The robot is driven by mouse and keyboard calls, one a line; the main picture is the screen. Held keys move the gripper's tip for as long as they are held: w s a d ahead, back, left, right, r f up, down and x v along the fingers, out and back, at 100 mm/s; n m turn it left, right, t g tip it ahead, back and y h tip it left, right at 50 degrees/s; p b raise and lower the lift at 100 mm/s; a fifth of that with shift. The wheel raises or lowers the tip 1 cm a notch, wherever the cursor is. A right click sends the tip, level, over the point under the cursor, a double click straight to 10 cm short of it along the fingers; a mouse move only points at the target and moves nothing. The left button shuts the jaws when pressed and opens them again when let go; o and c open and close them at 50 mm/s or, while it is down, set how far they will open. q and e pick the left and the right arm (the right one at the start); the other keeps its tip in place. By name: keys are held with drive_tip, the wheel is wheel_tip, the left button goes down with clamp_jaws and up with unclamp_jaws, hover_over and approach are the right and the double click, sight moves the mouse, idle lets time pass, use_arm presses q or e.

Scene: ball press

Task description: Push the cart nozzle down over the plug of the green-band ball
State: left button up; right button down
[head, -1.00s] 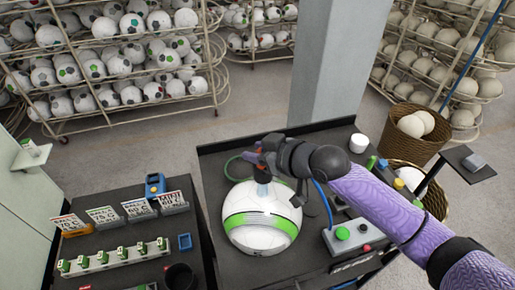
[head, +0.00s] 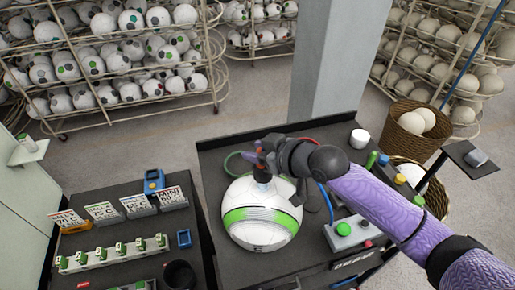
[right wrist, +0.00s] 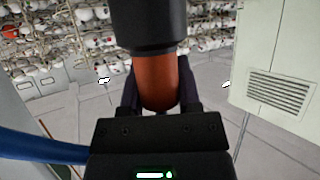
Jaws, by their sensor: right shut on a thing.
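The green-band ball (head: 262,216), white with a green stripe, sits on the dark cart top (head: 215,160). My right gripper (head: 262,160) is directly above the top of the ball and shut on the cart nozzle. The nozzle (head: 262,174) points down, its dark lower end at the ball's top. In the right wrist view the nozzle (right wrist: 157,80) shows an orange-brown part between the fingers and a black part above. The plug is hidden, so I cannot tell whether the nozzle is around it. My left gripper is not in view.
A control box (head: 346,232) with a green button stands right of the ball. A white cylinder (head: 360,138) stands at the back right. On the left, a dark table (head: 100,262) holds sign cards (head: 103,213) and a blue device (head: 154,181).

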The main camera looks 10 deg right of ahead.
drive_tip(key=shift+f+b, duration=0.8)
drive_tip(key=shift+f, duration=0.4)
drive_tip(key=shift+c, duration=1.2)
unclamp_jaws()
drive_tip(key=b+v, duration=0.1)
drive_tip(key=v, duration=0.9)
drive_tip(key=shift+a+f, duration=0.1)
